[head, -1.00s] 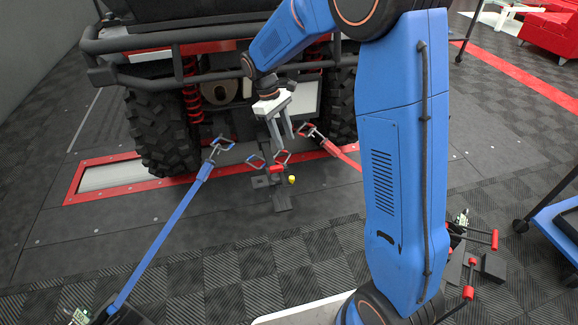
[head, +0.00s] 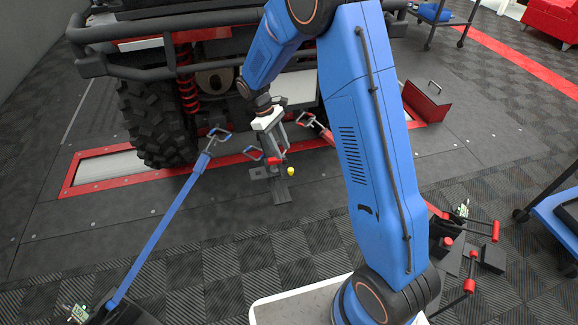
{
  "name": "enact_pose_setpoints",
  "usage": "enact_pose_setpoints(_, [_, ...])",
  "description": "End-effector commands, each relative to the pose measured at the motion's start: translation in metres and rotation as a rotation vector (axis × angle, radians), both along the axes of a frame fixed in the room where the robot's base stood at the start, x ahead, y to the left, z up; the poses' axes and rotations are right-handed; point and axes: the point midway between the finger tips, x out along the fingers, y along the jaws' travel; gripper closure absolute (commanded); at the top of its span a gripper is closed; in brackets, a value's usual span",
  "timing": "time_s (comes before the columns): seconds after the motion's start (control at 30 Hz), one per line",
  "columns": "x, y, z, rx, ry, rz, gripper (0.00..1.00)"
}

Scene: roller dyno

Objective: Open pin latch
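A small dark latch fixture (head: 281,188) stands on a plate on the floor in front of the vehicle, in the head view. It has a red part (head: 274,160) on top and a yellow knob (head: 291,171) at its right side. My gripper (head: 280,151) points down just above and behind the red part, with its two grey fingers apart. The fingers partly overlap the fixture in the picture, so I cannot tell whether they touch it. The latch's pin cannot be made out.
A red strap hook (head: 308,119) lies to the right of my gripper. The vehicle's tyre (head: 152,122) and bumper (head: 130,36) are close behind. Open floor lies in front.

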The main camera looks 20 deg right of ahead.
Motion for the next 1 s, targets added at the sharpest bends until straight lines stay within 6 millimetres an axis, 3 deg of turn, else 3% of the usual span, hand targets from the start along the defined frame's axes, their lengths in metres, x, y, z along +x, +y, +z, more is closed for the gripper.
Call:
enact_pose_setpoints(0.3, [-0.016, -0.016, -0.052, 0.0, 0.002, -0.002, 0.63])
enact_pose_setpoints(0.5, [-0.022, -0.022, -0.075, 0.0, 0.001, 0.0, 0.63])
enact_pose_setpoints(0.97, [-0.025, -0.025, -0.085, 0.0, -0.001, -0.001, 0.63])
enact_pose_setpoints(1.0, [-0.025, -0.025, -0.085, 0.0, -0.001, -0.001, 0.68])
